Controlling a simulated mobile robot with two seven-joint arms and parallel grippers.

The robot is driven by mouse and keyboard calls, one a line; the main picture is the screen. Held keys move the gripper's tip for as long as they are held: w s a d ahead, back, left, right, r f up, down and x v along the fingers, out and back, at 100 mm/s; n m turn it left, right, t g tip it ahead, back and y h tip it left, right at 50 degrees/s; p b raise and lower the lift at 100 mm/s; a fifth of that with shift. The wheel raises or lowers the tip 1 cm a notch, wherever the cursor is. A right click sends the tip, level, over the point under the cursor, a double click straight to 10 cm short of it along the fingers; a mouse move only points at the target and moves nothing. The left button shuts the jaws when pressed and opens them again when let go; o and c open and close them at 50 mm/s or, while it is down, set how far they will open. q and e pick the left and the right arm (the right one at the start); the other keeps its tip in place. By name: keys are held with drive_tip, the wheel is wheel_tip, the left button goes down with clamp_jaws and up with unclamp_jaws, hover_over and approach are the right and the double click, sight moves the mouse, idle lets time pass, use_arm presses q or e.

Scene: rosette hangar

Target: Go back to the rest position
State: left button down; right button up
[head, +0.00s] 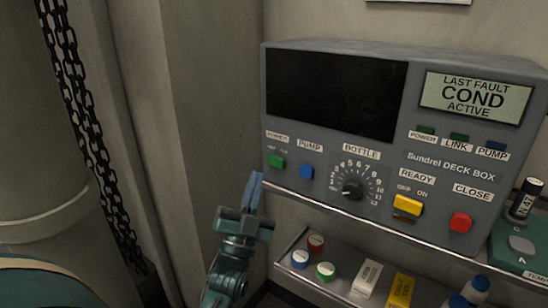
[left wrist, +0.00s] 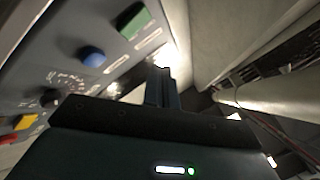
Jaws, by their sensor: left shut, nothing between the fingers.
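My left gripper (head: 254,190) is shut and empty, with its fingers pointing up. It is just left of the lower left corner of the grey deck box (head: 390,152), apart from it as far as I can tell. In the left wrist view the shut fingers (left wrist: 162,88) stand beside the box's panel, with the green button (left wrist: 133,20) and blue button (left wrist: 92,56) to their left. My right gripper is in neither view.
The deck box stands on a metal shelf. A lower shelf (head: 318,284) holds several round caps, a white box (head: 366,277) and a yellow box (head: 401,290). A chain (head: 85,130) hangs at the left beside a large column. A dark bottle (head: 524,200) stands at the right.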

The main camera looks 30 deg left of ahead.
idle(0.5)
